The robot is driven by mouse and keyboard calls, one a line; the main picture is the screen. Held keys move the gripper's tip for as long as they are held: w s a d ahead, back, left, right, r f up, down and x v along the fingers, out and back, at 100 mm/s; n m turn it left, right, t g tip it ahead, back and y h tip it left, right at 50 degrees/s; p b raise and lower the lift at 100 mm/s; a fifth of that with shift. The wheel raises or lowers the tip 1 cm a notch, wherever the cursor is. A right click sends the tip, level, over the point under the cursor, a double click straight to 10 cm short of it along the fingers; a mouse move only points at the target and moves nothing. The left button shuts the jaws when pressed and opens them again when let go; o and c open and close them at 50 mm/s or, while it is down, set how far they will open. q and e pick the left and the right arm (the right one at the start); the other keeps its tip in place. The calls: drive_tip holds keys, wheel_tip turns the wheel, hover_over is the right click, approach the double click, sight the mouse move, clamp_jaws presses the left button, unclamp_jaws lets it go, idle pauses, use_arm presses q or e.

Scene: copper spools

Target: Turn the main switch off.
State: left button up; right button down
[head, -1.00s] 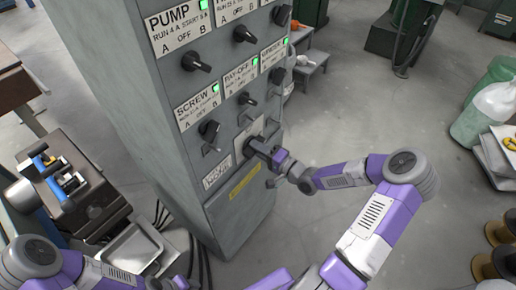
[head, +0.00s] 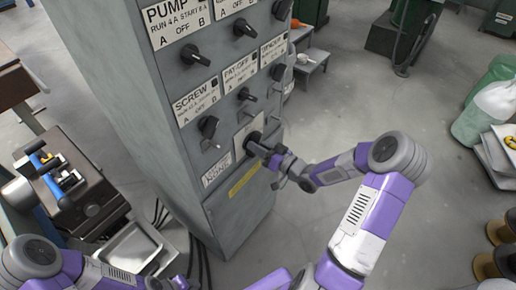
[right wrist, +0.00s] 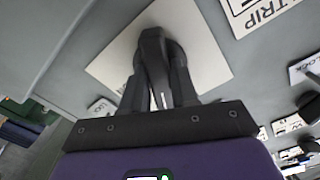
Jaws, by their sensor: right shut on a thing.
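The main switch is a black handle on a pale square plate (head: 245,130) low on the front of the grey cabinet (head: 115,90). My right gripper (head: 268,152) is at this switch, shut on its handle. In the right wrist view the fingers close around the black handle (right wrist: 152,42) in front of the pale plate (right wrist: 203,48). The fingers hide part of the handle. The small lamps beside the labels above are dark. My left gripper is not in view.
Several black knobs, such as the screw knob (head: 208,125), sit above the switch. A machine (head: 75,195) with a metal tray (head: 130,248) stands left of the cabinet. Copper spools (head: 487,265) stand at the far right. The floor (head: 310,220) right of the cabinet is mostly clear.

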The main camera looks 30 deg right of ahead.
drive_tip(key=n+b, duration=0.3)
drive_tip(key=n, duration=0.2)
drive_tip(key=shift+n, duration=0.3)
idle(0.4)
drive_tip(key=c, duration=1)
unclamp_jaws()
drive_tip(key=shift+o, duration=0.2)
drive_tip(key=shift+s, duration=0.1)
drive_tip(key=p+v, duration=0.1)
drive_tip(key=v, duration=0.6)
drive_tip(key=shift+s, duration=0.2)
drive_tip(key=shift+d, duration=0.1)
